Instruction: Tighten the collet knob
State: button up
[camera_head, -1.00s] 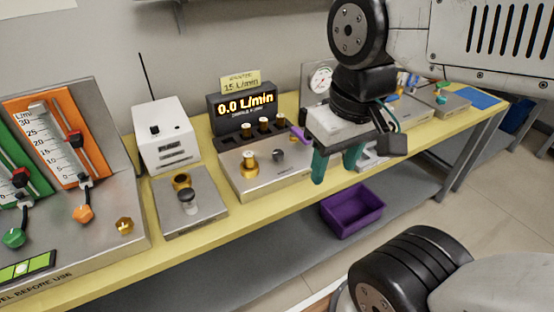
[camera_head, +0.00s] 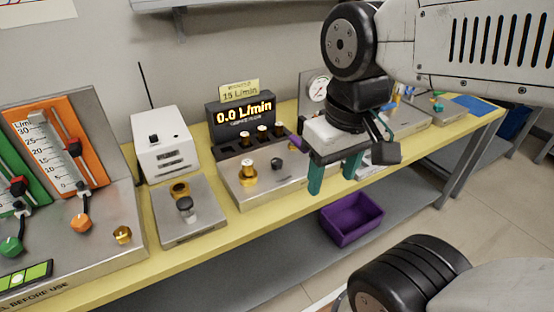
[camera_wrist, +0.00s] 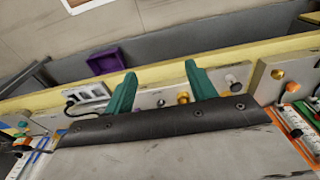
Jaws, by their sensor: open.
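A steel box with a gold collet (camera_head: 247,173) and a small dark knob (camera_head: 277,163) on its top stands in front of a display (camera_head: 243,112) reading 0.0 L/min. I cannot tell for sure which part is the collet knob. My gripper (camera_head: 333,180) is open and empty, with green fingers pointing down, to the right of the collet and at the box's right end. In the wrist view the fingers of my gripper (camera_wrist: 160,70) are spread apart, and a gold part (camera_wrist: 183,97) shows close to one finger. Neither finger visibly grips anything.
A steel plate (camera_head: 190,226) with a gold ring and a dark knob lies to the left, before a white box (camera_head: 160,145). Flowmeters stand at far left. A gauge (camera_head: 317,88) is behind my gripper. A purple bin (camera_head: 351,219) sits on the lower shelf.

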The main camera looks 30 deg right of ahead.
jog(key=w+d+f+n+g, duration=0.1)
jog(key=w+d+f+g, duration=0.15)
jog(key=w, duration=0.55)
jog(key=n+t, duration=0.1)
jog(key=n, duration=1.5)
send_over(277, 160)
notch_tip(277, 160, down, 10)
jog(key=shift+s+r, duration=0.1)
jog(key=shift+s, duration=0.05)
jog(key=shift+w+n+t, duration=0.2)
jog(key=shift+n+t, duration=0.05)
jog(key=shift+n, duration=0.75)
notch_tip(277, 160, down, 8)
jog(key=shift+r, duration=0.1)
jog(key=c, duration=1)
